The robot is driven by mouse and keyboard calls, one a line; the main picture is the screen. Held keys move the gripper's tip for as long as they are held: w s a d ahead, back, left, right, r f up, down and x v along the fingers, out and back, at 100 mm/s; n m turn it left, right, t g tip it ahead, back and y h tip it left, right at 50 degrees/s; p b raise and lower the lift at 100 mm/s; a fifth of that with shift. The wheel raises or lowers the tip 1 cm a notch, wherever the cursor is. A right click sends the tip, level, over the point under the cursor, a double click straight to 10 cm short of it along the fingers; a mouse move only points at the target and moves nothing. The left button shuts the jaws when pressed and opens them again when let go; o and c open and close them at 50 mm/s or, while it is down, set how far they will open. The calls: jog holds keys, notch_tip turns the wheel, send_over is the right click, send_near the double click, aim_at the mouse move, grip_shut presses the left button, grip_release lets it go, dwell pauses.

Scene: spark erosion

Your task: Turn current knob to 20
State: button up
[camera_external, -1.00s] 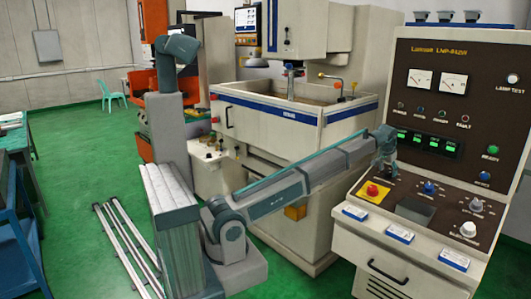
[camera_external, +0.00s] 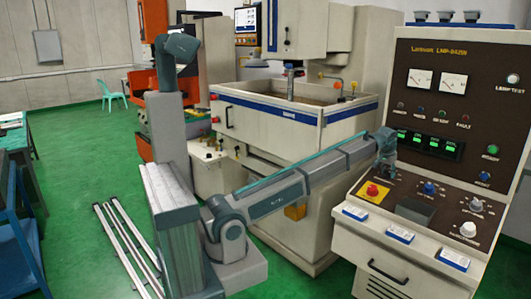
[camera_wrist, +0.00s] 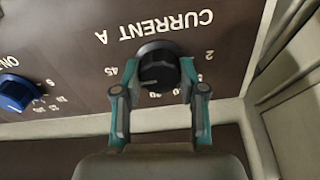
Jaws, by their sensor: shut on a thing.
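The current knob (camera_wrist: 158,62) is black and round, on the dark panel under the upside-down label "CURRENT A" in the wrist view. Its scale shows 45 at the left and 2 at the right; other numbers are partly covered by my fingers. I cannot tell the knob's setting. My gripper (camera_wrist: 159,75) has its two teal fingers on either side of the knob and is shut on it. In the external view my gripper (camera_external: 385,168) is at the control console (camera_external: 340,228), and it hides the knob there.
A blue knob (camera_wrist: 14,92) sits beside the current knob in the wrist view. The console also carries a red stop button (camera_external: 372,190), a white knob (camera_external: 468,230) and green displays (camera_external: 437,145). The machine tank (camera_external: 290,118) stands behind my arm.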

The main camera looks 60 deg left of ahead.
jog(key=n+b, duration=0.1)
jog(key=n, duration=0.2)
jog(key=shift+n+b, duration=0.3)
jog(key=shift+n, duration=0.1)
jog(key=n+b, duration=0.1)
jog(key=n, duration=0.2)
jog(key=shift+n, duration=0.4)
jog(key=n+b, duration=0.2)
jog(key=n, duration=0.4)
jog(key=shift+n, duration=0.3)
jog(key=shift+a, duration=0.1)
jog(key=o, duration=1.1)
jog(key=shift+o, duration=0.2)
jog(key=shift+s+r, duration=0.1)
jog(key=shift+r, duration=0.05)
